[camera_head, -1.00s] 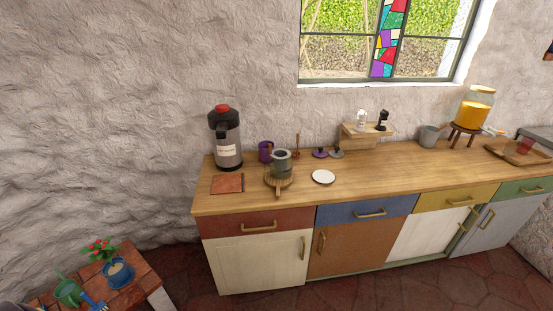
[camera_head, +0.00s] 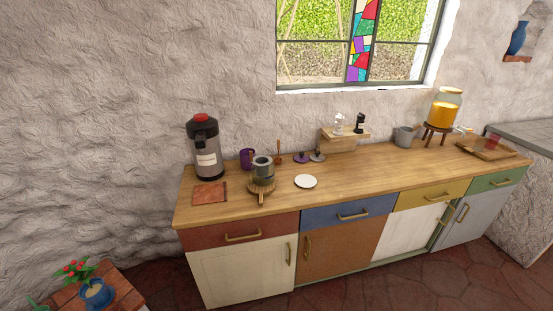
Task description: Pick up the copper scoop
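A thin copper-brown utensil (camera_head: 279,152) stands upright at the back of the wooden counter; it looks like the copper scoop, but it is too small to be sure. It is just behind and right of a grey pot (camera_head: 263,167) on a round wooden board with a handle. Its lower end is partly hard to make out. Neither of my grippers is in view.
The counter (camera_head: 350,178) holds a flask (camera_head: 203,147), a purple mug (camera_head: 247,158), a white disc (camera_head: 305,181), a wooden stand (camera_head: 343,140), a grey jug (camera_head: 404,136) and a drink dispenser (camera_head: 442,110). A plant table (camera_head: 122,291) stands lower left. Floor shows before the cabinets.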

